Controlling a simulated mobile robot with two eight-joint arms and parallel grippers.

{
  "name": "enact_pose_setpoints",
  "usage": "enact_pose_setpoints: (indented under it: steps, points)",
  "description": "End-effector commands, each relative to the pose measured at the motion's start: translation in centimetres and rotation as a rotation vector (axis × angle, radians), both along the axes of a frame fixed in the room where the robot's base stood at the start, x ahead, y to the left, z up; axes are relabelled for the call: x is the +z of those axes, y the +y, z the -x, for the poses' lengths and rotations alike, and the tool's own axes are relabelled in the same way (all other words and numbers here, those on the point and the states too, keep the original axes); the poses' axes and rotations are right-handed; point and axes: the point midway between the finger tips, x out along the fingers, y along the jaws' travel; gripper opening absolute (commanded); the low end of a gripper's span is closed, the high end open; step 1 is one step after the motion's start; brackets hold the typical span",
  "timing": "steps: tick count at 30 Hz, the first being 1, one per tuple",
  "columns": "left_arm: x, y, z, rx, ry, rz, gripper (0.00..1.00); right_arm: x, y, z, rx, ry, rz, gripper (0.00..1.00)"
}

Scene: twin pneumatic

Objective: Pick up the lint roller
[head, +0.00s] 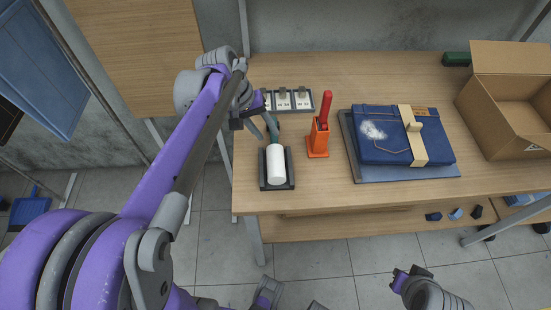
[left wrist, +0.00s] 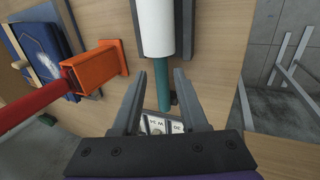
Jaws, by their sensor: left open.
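The lint roller (head: 276,165) has a white cylinder and a teal handle, and it lies in a dark tray (head: 263,183) near the table's front left edge. In the left wrist view the white cylinder (left wrist: 157,25) is at the top, with its teal handle (left wrist: 160,72) pointing down between my fingers. My left gripper (head: 264,129) is at the handle end. In the left wrist view its two fingers (left wrist: 158,86) are open, one on each side of the handle, with gaps showing.
An orange holder (head: 317,140) with a red-handled tool stands right of the roller. A blue case (head: 385,150) lies on a grey mat (head: 430,173) farther right, beside an open cardboard box (head: 490,105).

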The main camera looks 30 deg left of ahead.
Motion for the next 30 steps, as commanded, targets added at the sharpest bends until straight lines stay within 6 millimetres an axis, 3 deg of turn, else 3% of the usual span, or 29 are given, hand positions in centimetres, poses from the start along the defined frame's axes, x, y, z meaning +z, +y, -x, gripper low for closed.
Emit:
enact_pose_setpoints:
  steps: [9, 18, 25, 30]
  points:
    - [-4.1, -1.3, -1.0, -0.001, 0.0, 0.0, 0.43, -0.4, 0.0, 0.1, 0.0, 0.002, 0.0, 0.0]
    - [-4.6, -1.5, -1.1, -0.001, -0.001, -0.001, 0.43, -0.5, 0.0, 0.1, 0.0, 0.002, 0.0, 0.0]
    - [-4.6, -1.5, -1.1, -0.001, -0.001, -0.001, 0.03, -0.5, 0.0, 0.1, 0.0, 0.002, 0.0, 0.0]
    - [-4.6, -1.4, -1.1, -0.001, -0.001, -0.001, 0.0, -0.5, 0.0, 0.1, 0.0, 0.002, 0.0, 0.0]
